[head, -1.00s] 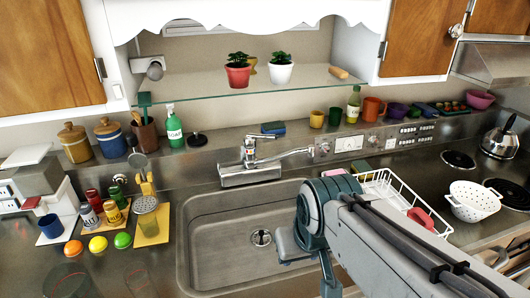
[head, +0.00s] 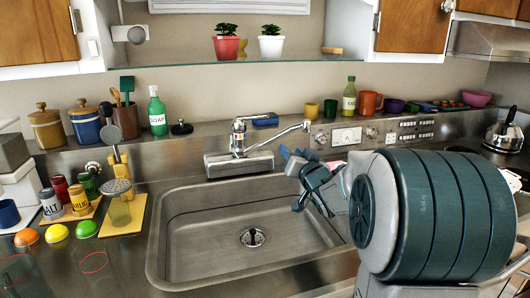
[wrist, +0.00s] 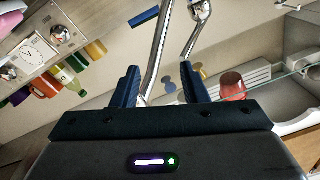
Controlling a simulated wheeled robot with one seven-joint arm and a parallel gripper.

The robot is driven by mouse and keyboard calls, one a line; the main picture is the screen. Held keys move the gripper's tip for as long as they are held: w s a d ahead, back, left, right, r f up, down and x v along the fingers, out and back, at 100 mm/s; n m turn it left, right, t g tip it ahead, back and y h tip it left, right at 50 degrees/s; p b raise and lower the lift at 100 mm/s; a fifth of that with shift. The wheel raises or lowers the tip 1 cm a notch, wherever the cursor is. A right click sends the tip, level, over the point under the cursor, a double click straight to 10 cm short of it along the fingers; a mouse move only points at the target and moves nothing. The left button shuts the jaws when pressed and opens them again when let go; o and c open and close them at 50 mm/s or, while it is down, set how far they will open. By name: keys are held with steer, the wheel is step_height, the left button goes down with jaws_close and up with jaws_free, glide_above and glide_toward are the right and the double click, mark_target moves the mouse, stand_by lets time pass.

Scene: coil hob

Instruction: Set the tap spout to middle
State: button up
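The chrome tap (head: 238,150) stands on the back rim of the sink (head: 215,245). Its spout (head: 280,136) points to the right in the head view, over the back right of the sink. A second bent chrome part (wrist: 200,22) shows above the right finger.
A soap bottle (head: 157,115) and canisters stand on the back ledge at left. Spice jars (head: 78,198) and coloured balls lie left of the sink. A glass shelf (head: 200,64) with potted plants hangs above. The sink basin looks empty.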

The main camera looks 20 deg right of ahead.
steer(key=w+t+y, duration=0.1)
steer(key=w, duration=0.3)
steer(key=w+r+t+y+b, duration=0.1)
steer(key=w, duration=0.3)
steer(key=w+r+t+y+b, duration=0.1)
steer(key=w, duration=0.4)
steer(key=shift+d+y, duration=0.15)
steer(key=shift+y, duration=0.25)
steer(key=shift+s+b, duration=0.1)
steer(key=shift+b, duration=0.2)
jaws_close()
